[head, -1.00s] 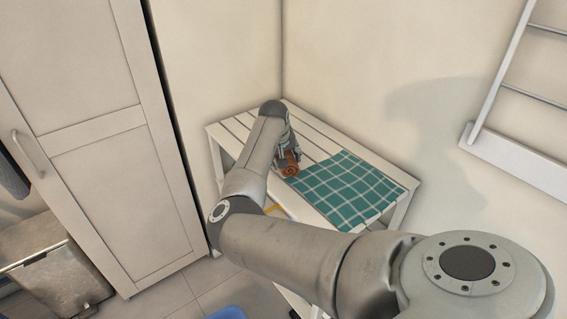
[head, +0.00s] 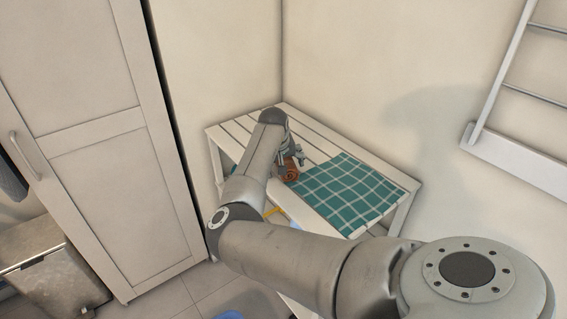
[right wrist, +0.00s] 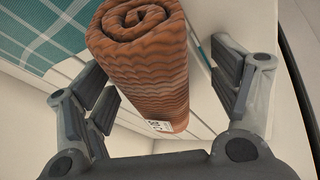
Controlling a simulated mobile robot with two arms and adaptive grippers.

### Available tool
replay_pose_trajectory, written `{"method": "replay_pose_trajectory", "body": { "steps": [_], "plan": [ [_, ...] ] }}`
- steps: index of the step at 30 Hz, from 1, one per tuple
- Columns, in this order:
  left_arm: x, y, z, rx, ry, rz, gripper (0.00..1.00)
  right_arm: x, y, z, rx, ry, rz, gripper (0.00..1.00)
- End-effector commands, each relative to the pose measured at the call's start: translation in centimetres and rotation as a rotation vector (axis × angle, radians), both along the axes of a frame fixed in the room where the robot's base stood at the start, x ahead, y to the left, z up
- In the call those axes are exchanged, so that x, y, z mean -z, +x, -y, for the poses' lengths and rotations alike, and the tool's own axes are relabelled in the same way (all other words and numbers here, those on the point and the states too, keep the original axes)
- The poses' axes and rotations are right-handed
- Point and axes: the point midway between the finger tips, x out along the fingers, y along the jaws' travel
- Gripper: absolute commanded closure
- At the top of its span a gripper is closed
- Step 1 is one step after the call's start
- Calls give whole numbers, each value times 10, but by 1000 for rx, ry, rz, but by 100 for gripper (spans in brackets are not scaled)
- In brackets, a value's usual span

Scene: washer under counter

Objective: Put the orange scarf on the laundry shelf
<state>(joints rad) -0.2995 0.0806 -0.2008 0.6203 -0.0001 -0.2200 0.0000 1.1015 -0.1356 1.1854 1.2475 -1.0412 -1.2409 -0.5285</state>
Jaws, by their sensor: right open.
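The orange scarf (head: 290,171) is rolled up and lies on the white slatted laundry shelf (head: 240,134), beside a teal checked cloth. In the right wrist view the scarf (right wrist: 145,65) shows its spiral end and a small white tag. My right gripper (head: 287,158) is just above and beside the scarf, partly hidden by my own arm. In the right wrist view the fingers of the right gripper (right wrist: 165,95) stand apart on either side of the scarf, with gaps between. My left gripper is out of view.
The teal checked cloth (head: 345,190) covers the shelf's right part. A tall white cabinet (head: 105,160) stands at left, with a metal bin (head: 50,275) before it. A white wall rack (head: 520,160) hangs at right. Bare slats show at the shelf's back left.

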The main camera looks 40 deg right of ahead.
Motion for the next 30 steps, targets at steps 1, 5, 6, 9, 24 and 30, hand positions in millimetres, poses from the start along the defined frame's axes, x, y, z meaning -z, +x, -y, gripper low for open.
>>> {"method": "replay_pose_trajectory", "body": {
  "steps": [1,5,6,9,24,30],
  "plan": [
    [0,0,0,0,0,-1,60,0,0,0,0,0,1,18],
    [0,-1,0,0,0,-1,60,-1,0,0,0,0,1,18],
    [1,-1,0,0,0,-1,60,-2,1,0,0,-1,2,18],
    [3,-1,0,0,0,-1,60,-8,1,0,0,0,3,18],
    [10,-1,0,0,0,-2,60,-95,-22,-36,-1,-3,3,18],
    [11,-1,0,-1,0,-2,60,-113,-26,-43,1,-2,3,18]
  ]
}}
